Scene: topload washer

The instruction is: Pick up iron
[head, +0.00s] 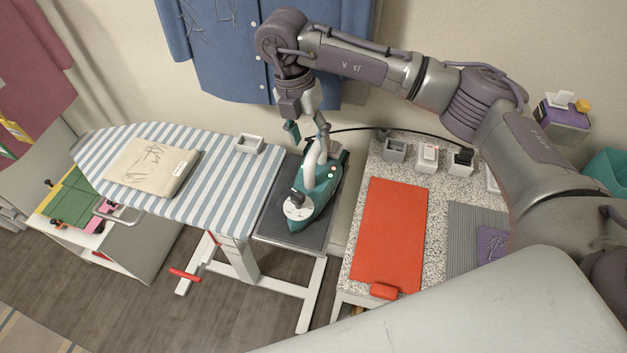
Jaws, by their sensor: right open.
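The iron (320,198) is teal with a white handle and stands on a dark rest pad (270,225) at the right end of the ironing board (225,184). A dark cord runs from its back toward the speckled counter. My right gripper (309,136) points down just above the back of the iron's handle. Its fingers are apart, one on the left of the handle and one near its right side. Whether a finger touches the handle cannot be told. My left gripper is not in view.
A folded beige cloth (152,167) and a small white box (249,144) lie on the striped board. The speckled counter (431,217) at right holds a red mat (390,232) and several small boxes. A blue shirt (222,65) hangs behind.

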